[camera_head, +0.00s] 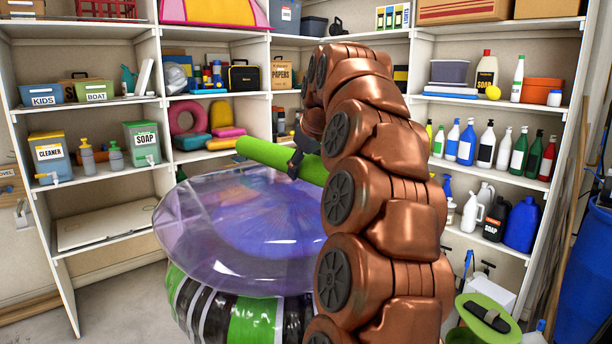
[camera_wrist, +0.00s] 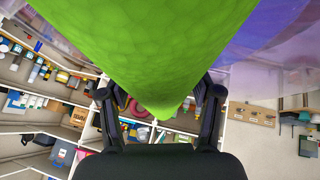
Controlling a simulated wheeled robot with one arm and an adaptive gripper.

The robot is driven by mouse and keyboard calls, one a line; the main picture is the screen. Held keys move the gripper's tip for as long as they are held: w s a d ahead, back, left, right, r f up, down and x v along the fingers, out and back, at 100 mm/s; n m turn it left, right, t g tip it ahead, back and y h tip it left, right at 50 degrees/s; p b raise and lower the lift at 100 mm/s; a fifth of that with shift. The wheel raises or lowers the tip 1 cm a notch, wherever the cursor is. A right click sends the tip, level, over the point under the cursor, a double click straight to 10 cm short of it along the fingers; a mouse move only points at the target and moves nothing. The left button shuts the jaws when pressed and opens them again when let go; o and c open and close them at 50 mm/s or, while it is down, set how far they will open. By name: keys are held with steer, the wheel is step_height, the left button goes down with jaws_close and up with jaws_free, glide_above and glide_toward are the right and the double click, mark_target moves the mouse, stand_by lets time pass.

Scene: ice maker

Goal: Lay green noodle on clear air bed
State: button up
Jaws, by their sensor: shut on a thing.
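The green noodle (camera_head: 255,153) is a long bright green cylinder held level above the far side of the clear air bed. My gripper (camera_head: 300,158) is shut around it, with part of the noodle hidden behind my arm. In the wrist view the noodle (camera_wrist: 150,50) fills the upper middle, between the two black fingers of my gripper (camera_wrist: 160,100). The clear air bed (camera_head: 215,250) is a round, see-through purple inflatable lying on a striped green, black and white round base. Its edge (camera_wrist: 270,50) shows in the wrist view, apart from or behind the noodle; contact cannot be told.
Shelves with bins, bottles and cleaners line the back and both sides. A blue barrel (camera_head: 585,265) stands at the right. A green object with a black strap (camera_head: 487,318) is at the lower right. Bare floor (camera_head: 110,300) shows at the lower left.

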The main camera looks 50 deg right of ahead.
mark_target(306, 178)
steer(key=shift+f+p, duration=0.75)
steer(key=shift+f, duration=0.95)
steer(key=shift+f, duration=0.2)
steer(key=o, duration=1.2)
steer(key=shift+c, duration=0.2)
steer(key=shift+r, duration=0.1)
steer(key=shift+r, duration=0.15)
steer(key=shift+b+v, duration=1.35)
steer(key=shift+v, duration=4.65)
